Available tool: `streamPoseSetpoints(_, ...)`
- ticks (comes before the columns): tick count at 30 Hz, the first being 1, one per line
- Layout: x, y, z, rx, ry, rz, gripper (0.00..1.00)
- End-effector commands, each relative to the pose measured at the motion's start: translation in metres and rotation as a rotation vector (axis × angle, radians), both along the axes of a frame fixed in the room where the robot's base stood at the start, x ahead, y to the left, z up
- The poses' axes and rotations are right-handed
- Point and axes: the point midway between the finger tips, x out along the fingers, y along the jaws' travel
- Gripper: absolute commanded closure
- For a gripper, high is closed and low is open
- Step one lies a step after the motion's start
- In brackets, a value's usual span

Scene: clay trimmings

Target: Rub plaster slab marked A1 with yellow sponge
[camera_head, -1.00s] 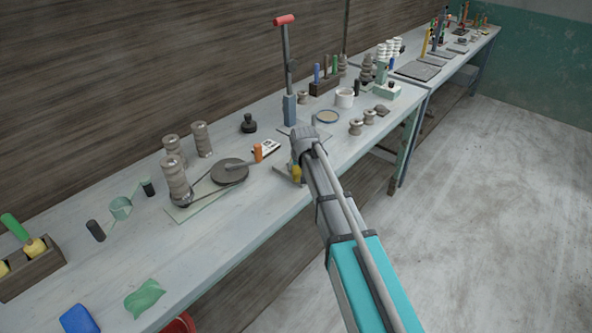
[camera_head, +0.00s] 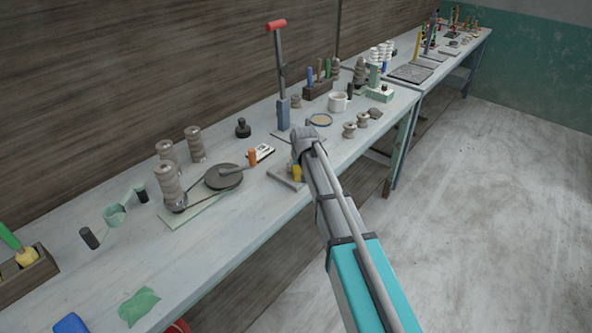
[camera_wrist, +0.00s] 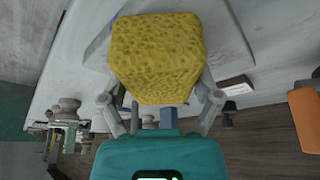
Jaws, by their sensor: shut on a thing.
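My gripper (camera_wrist: 155,100) is shut on the yellow sponge (camera_wrist: 157,55), which fills the upper middle of the wrist view. In the head view only a small part of the sponge (camera_head: 297,172) shows beside my arm. A pale grey slab (camera_head: 284,177) lies near the bench's front edge, partly covered by my arm and the sponge. The slab (camera_wrist: 226,42) also shows behind the sponge in the wrist view. I cannot read an A1 mark on it, nor tell whether the sponge touches it.
On the bench (camera_head: 130,268), an orange-handled tool (camera_head: 252,157) and a white card (camera_head: 262,152) lie left of the slab. A dark round disc (camera_head: 223,177) is further left. A tall red-handled press (camera_head: 281,85) stands behind. The floor at right is clear.

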Motion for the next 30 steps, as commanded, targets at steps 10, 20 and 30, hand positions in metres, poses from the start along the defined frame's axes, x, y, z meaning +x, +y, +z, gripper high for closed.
streamPoseSetpoints(10,0.009,-0.008,-0.001,0.000,0.000,0.001,0.57)
streamPoseSetpoints(20,0.011,-0.009,-0.001,0.000,0.000,0.000,0.57)
streamPoseSetpoints(30,0.026,-0.020,-0.002,-0.001,0.000,-0.001,0.57)
